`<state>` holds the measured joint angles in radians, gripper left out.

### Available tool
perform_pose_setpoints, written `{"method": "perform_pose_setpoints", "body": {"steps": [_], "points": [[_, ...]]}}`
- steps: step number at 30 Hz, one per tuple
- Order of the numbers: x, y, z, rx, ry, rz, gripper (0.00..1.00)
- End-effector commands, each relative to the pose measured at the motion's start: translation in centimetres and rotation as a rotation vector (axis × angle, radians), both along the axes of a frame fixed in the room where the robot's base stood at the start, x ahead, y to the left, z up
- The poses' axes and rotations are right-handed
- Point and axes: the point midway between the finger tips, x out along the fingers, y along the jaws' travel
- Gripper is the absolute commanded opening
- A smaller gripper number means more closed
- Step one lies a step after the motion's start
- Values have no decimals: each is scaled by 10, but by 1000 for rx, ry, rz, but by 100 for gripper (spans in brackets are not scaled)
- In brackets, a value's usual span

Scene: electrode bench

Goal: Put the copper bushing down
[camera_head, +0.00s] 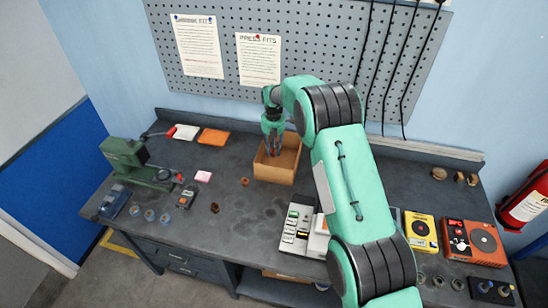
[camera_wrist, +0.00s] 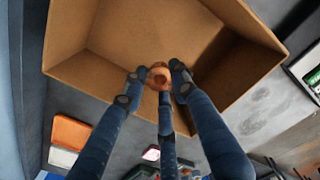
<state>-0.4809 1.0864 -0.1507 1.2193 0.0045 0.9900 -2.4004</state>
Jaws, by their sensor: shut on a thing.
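The copper bushing (camera_wrist: 158,76) shows in the wrist view as a small ring-like part between the fingertips. My gripper (camera_wrist: 158,84) is shut on it, with blue-grey fingers around it. The open cardboard box (camera_wrist: 130,30) lies behind the bushing in the wrist view. In the head view, my gripper (camera_head: 273,150) points down into the mouth of the cardboard box (camera_head: 272,174) on the bench. The bushing is hidden there by the fingers and box. I cannot tell whether it touches the box floor.
A green press (camera_head: 128,158) stands at the bench's left end. A light keypad device (camera_head: 300,228), a yellow box (camera_head: 421,230) and an orange unit (camera_head: 473,240) stand to the right. The bench front-centre has free room.

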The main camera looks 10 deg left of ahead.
Motion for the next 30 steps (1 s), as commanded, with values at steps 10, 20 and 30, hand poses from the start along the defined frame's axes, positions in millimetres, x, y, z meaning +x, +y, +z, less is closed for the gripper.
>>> {"method": "perform_pose_setpoints", "body": {"steps": [10,20,30], "points": [[1,0,-21,1,-1,0,0],[0,0,-29,-1,1,0,0],[0,0,-59,0,0,0,0]]}}
